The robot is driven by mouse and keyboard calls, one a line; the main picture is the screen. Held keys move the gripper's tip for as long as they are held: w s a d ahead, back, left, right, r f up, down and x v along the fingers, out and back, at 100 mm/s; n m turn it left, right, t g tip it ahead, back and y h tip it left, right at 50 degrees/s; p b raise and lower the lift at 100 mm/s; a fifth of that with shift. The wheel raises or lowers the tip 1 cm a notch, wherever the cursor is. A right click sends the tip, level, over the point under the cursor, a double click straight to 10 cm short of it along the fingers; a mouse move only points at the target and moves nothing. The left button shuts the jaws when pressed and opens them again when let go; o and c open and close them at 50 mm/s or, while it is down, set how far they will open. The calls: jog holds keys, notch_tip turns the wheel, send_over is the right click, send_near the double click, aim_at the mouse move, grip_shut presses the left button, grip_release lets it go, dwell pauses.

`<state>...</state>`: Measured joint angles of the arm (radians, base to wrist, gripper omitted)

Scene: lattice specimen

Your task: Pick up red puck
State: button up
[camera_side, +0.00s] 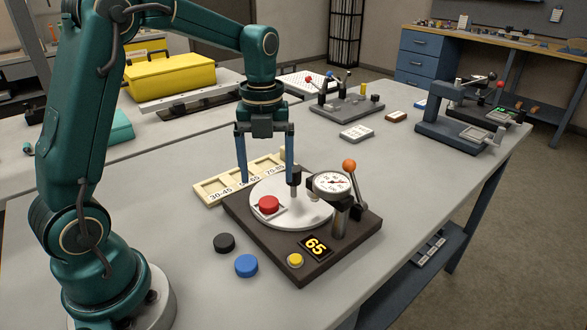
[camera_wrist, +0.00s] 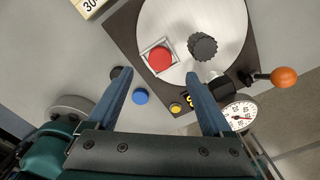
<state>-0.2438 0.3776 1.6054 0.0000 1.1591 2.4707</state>
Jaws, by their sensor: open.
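The red puck (camera_side: 268,204) sits in a small square holder on the round silver plate (camera_side: 305,215) of the tester. In the wrist view the red puck (camera_wrist: 160,57) lies just beyond the fingertips, between their lines. My gripper (camera_side: 267,181) is open and empty, above the plate with its fingers pointing down. It also shows in the wrist view (camera_wrist: 160,74), with a wide gap between the fingers. A black puck (camera_side: 224,243) and a blue puck (camera_side: 246,265) lie on the table in front of the tester. In the wrist view my left finger partly hides the black puck.
The dark base carries a dial gauge (camera_side: 331,183) with an orange-knobbed lever (camera_side: 349,165), a yellow button (camera_side: 295,260) and a display reading 65. A black knurled knob (camera_wrist: 203,46) rises beside the red puck. A labelled tray (camera_side: 215,188) stands behind.

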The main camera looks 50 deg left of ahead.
aim_at(268, 202)
jog(key=shift+f, duration=3.2)
grip_shut()
